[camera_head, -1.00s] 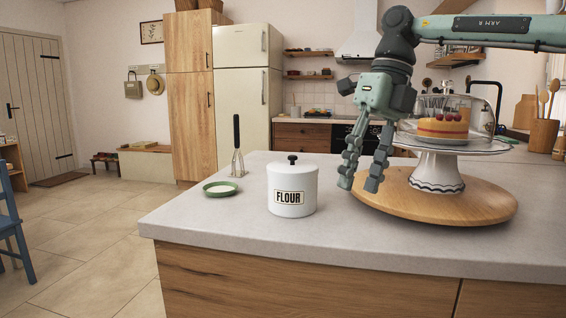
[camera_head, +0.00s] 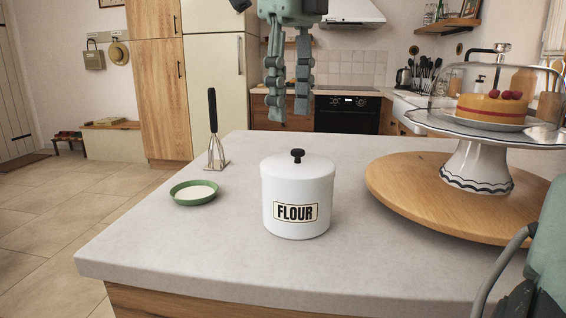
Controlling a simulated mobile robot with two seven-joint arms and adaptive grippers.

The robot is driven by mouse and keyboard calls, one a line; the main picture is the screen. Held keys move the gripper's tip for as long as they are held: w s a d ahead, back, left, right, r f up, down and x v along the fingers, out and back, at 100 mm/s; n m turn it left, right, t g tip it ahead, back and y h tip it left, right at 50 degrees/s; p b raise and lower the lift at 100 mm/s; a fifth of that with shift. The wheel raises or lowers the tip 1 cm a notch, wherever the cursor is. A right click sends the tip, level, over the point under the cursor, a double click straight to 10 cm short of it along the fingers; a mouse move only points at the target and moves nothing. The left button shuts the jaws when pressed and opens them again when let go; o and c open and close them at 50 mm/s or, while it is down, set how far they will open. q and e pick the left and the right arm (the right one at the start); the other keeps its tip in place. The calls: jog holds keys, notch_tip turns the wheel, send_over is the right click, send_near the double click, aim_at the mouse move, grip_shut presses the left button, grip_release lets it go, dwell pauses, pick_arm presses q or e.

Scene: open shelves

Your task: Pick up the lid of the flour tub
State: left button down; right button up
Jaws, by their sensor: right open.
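The white flour tub (camera_head: 297,205) stands upright on the grey counter, its FLOUR label facing me. Its white lid (camera_head: 298,166) is on, with a black knob (camera_head: 297,155) on top. My right gripper (camera_head: 289,116) hangs from the top of the head view, fingers pointing down, open and empty. In the picture it is above the knob, apart from it. My left gripper is not in view.
A green dish (camera_head: 194,193) and an upright masher with a black handle (camera_head: 212,130) stand left of the tub. A wooden round board (camera_head: 420,205) with a white cake stand (camera_head: 476,168), cake and clear dome is on the right. The counter (camera_head: 230,250) in front of the tub is clear.

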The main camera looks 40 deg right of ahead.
aim_at(298, 150)
jog(key=f, duration=0.4)
jog(key=s+f, duration=0.1)
jog(key=shift+d+f, duration=0.35)
jog(key=shift+f, duration=0.45)
grip_shut()
